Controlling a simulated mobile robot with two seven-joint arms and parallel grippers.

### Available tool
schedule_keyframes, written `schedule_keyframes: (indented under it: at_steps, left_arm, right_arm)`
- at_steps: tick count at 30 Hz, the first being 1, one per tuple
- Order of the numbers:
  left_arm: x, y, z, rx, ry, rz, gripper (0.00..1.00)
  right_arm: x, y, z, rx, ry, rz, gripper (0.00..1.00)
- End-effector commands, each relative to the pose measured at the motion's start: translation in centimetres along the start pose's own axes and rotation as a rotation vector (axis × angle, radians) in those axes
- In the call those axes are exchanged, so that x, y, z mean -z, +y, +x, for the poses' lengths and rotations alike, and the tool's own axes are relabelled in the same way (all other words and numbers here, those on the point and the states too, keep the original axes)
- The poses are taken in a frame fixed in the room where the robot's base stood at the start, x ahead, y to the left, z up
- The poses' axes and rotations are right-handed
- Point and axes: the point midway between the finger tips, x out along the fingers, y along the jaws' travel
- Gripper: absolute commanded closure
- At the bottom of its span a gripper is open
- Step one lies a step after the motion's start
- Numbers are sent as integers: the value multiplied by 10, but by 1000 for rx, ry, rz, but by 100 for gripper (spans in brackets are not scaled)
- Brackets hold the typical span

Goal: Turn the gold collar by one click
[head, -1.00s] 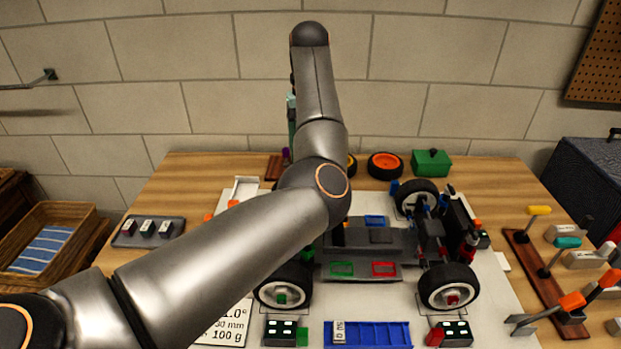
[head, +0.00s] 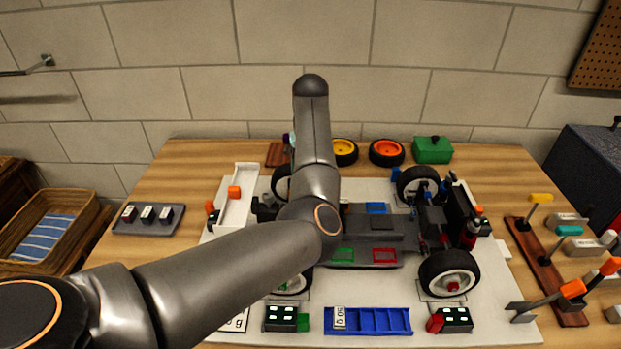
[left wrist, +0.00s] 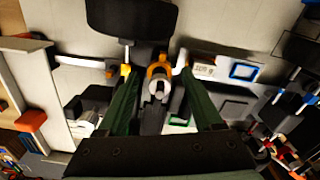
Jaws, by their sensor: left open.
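The gold collar (left wrist: 158,70) shows in the left wrist view as an orange-gold ring around a pale round end, near the middle of the picture. My left gripper (left wrist: 157,78) is open, with its dark green fingers on either side of the collar. I cannot tell whether a finger touches it. In the head view my left arm hangs over the left part of the car (head: 382,224) and hides the gripper and the collar. The car stands on a pale board. My right gripper is in neither view.
A black wheel (left wrist: 132,18) is close beyond the fingers in the left wrist view. A white tray (head: 240,205) lies left of the car. A blue rack (head: 375,321) lies in front. A tool holder (head: 545,270) stands at the right. Bare wood is free at the back left.

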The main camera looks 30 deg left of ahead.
Motion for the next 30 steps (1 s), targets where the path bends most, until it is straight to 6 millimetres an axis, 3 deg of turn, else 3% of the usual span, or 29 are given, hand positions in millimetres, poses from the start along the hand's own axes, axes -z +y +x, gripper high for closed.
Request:
schedule_keyframes:
  at_steps: [8,26,30]
  left_arm:
    - [0,0,2,0,0,-1,32]
    - [0,0,1,0,0,0,99]
    - [0,0,1,0,0,0,100]
  right_arm:
    - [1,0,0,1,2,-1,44]
    - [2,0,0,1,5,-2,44]
    - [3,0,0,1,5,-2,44]
